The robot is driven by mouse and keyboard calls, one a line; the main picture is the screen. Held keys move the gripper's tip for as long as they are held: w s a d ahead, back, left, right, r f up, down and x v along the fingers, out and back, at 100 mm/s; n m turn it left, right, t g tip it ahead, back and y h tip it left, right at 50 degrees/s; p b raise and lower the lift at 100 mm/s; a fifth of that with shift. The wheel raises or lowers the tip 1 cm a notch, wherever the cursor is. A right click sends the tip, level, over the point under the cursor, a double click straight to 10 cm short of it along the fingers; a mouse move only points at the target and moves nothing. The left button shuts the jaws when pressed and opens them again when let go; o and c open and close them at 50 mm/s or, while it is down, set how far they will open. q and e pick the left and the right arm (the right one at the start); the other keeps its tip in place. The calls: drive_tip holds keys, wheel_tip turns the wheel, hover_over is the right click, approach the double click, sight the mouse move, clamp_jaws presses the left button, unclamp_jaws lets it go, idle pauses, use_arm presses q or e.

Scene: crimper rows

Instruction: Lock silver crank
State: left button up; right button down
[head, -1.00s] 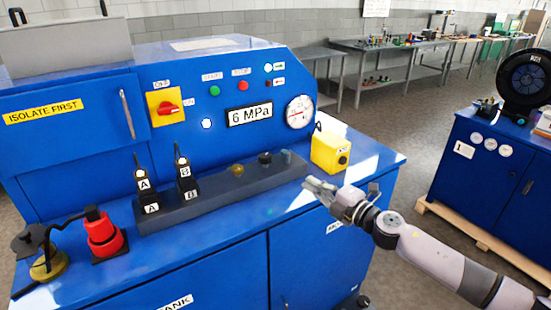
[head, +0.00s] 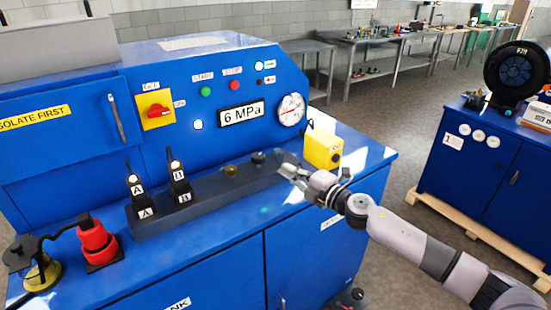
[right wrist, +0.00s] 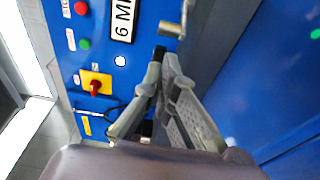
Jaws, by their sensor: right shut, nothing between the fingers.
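A silver crank-like part (right wrist: 172,28) with a short round handle shows in the right wrist view, just past my fingertips. I see a gap between it and the fingers in the picture. In the head view, a dark grey rail (head: 208,197) runs along the blue machine's top, with small knobs on its right half. I cannot tell which part there is the silver crank; the gripper covers the rail's right end. My right gripper (head: 285,168) is shut and empty at that end; its fingers (right wrist: 165,65) also show in the wrist view. My left gripper is out of view.
A yellow box (head: 322,149) stands close behind my right gripper. Two upright levers, A (head: 135,188) and B (head: 178,180), stand on the rail's left half. A red device (head: 95,243) stands at lower left. The blue top in front of the rail is clear.

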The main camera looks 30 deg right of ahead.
sight(276, 171)
drive_tip(key=p+x, duration=0.1)
drive_tip(key=x, duration=0.3)
drive_tip(key=shift+w+r, duration=0.1)
drive_tip(key=shift+x, duration=0.8)
drive_tip(key=shift+a, duration=0.1)
